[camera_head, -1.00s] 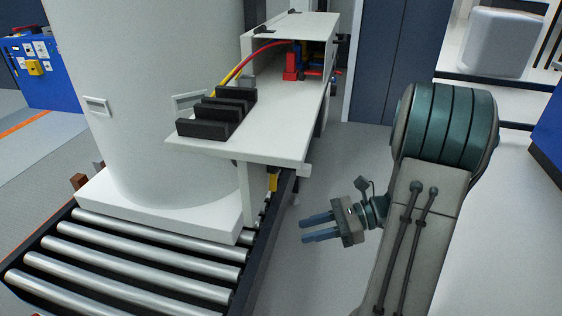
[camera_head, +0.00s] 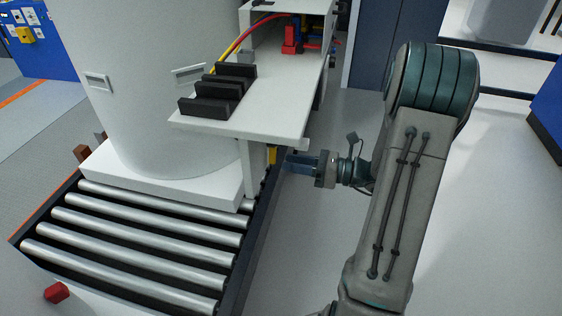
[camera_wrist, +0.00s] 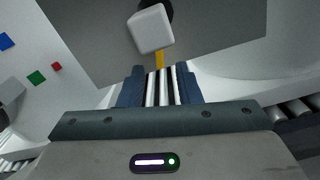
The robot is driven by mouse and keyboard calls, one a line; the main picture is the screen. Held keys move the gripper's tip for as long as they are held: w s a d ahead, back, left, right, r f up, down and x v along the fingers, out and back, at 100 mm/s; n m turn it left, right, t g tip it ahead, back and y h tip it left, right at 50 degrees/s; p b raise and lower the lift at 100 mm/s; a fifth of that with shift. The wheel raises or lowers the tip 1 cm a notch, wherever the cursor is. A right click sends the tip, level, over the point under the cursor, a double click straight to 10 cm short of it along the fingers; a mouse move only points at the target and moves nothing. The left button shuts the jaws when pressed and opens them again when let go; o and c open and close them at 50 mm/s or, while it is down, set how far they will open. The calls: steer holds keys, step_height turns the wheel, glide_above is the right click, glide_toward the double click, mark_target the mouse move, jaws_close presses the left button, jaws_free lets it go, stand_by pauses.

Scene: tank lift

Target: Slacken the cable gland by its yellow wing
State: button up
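The yellow wing (camera_head: 271,155) shows as a small yellow piece under the white shelf, beside the conveyor's edge. In the wrist view the yellow wing (camera_wrist: 159,58) is a narrow strip below a pale block (camera_wrist: 151,28), with a dark round part behind that block. I cannot make out the gland body clearly. My gripper (camera_head: 290,162) is just right of the wing in the head view, its fingers pointing left. In the wrist view my gripper (camera_wrist: 159,82) is open, and the wing lies ahead of the gap between its fingers. Nothing is seen held.
The white shelf (camera_head: 270,118) overhangs close above my fingertips and carries black clamp blocks (camera_head: 218,95). A big white tank (camera_head: 150,110) stands on the roller conveyor (camera_head: 130,255) to the left. The floor (camera_head: 300,260) right of the conveyor is clear.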

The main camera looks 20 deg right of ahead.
mark_target(273, 148)
steer(key=x, duration=0.3)
steer(key=shift+w+a, duration=0.15)
steer(key=shift+a, duration=0.1)
jaws_close()
